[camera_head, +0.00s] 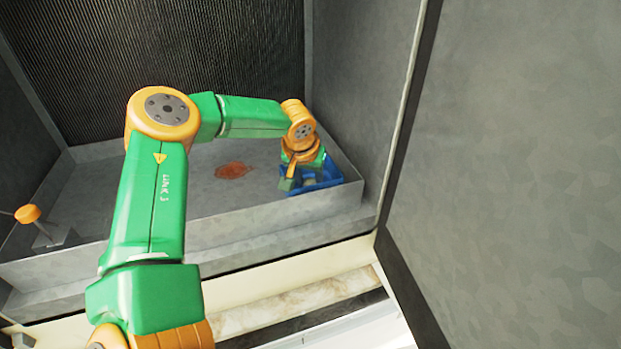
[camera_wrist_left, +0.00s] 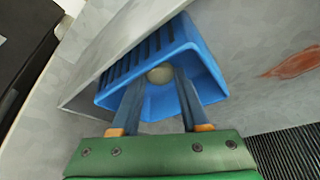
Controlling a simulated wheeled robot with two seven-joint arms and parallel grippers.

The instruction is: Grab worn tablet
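The worn tablet (camera_wrist_left: 160,74) is a small, pale beige round piece inside a blue slotted basket (camera_wrist_left: 205,62). My left gripper (camera_wrist_left: 159,80) reaches into the basket with its two fingers apart, one on each side of the tablet. The tablet shows near the fingertips, and I see no clear contact. In the head view my left gripper (camera_head: 289,178) is at the basket (camera_head: 328,178), and the tablet cannot be made out with certainty there. My right gripper is not in view.
The basket stands in the right corner of a grey metal basin (camera_head: 270,215) with raised walls. A rusty orange stain (camera_head: 234,170) marks the basin floor. An orange-capped float (camera_head: 28,213) is at the left. A grey panel (camera_head: 520,170) fills the right side.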

